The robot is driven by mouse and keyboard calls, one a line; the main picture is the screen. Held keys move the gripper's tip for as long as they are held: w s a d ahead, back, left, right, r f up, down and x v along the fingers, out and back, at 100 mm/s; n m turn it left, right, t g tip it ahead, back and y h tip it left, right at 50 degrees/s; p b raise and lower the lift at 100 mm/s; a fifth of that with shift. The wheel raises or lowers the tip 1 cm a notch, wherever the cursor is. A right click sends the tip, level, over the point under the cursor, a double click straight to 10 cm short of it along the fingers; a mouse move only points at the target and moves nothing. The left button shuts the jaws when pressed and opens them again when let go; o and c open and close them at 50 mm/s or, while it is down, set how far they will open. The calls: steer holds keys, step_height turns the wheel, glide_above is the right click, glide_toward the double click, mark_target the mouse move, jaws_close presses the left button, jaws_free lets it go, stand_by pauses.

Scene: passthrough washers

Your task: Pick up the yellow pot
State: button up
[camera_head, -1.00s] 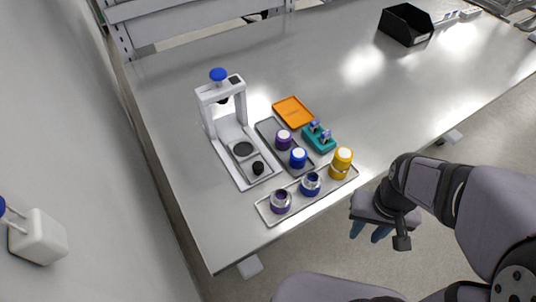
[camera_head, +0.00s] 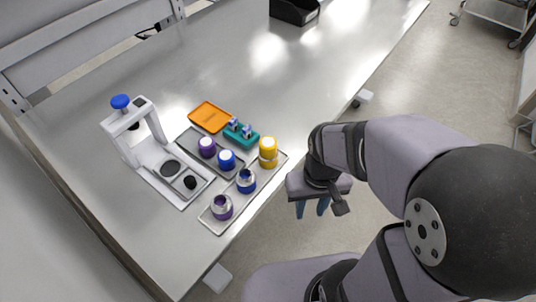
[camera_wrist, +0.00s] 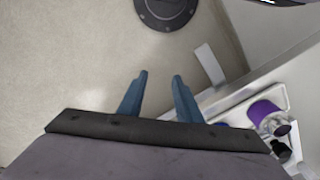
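The yellow pot (camera_head: 268,147) has a pale top and a metallic ring low on its body. It stands upright at the right end of the front metal tray (camera_head: 232,213). My gripper (camera_head: 311,209) is off the table's front edge, right of and below the pot in the head view, apart from it. In the wrist view my gripper (camera_wrist: 159,82) has its two blue fingers spread with nothing between them. The yellow pot does not show in the wrist view.
A purple pot (camera_head: 222,207) and a blue pot (camera_head: 246,181) share the front tray. Behind are more capped pots (camera_head: 227,160), a teal holder (camera_head: 242,135), an orange tray (camera_head: 210,117) and a white press (camera_head: 137,140).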

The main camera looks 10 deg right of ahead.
mark_target(269, 142)
steer(key=o, duration=0.8)
steer(key=w+a+r+n+p, duration=0.1)
steer(key=w+a+r, duration=0.1)
steer(key=w, duration=0.3)
steer(key=w+a+r+n+p, duration=0.1)
steer(key=w+a+r, duration=0.2)
steer(key=w, duration=0.3)
steer(key=w+a+r+n+p, duration=0.1)
steer(key=w+a+r+n, duration=0.1)
steer(key=w, duration=0.4)
steer(key=shift+w+a+r, duration=0.1)
steer(key=shift+a+r, duration=0.3)
steer(key=shift+f+p, duration=1)
steer(key=shift+f, duration=0.6)
steer(key=shift+w+f+p, duration=0.1)
steer(key=shift+f+p, duration=0.55)
steer(key=shift+f, duration=1.4)
